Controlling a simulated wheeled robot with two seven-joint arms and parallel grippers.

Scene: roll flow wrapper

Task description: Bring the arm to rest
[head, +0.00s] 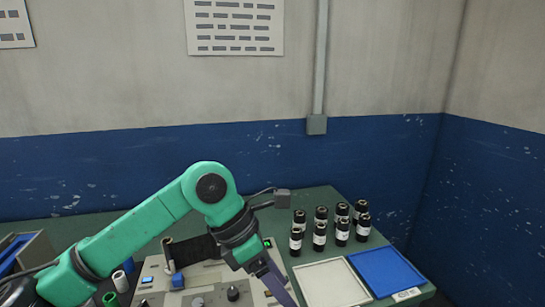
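My green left arm (150,222) comes in from the left, arches over the table and bends down at its wrist. Its gripper (274,282) points down at the bottom edge of the head view, over the right side of a beige machine panel (208,296). The fingertips are cut off or too small to tell, so I cannot see whether it is open or holds anything. My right arm and gripper are not in view.
Several dark cylinders with white labels (320,235) stand on the green table (305,201). In front of them lie a white tray (330,283) and a blue tray (386,270). A dark roll (194,250) sits on the machine, partly behind my arm. A wall closes the back.

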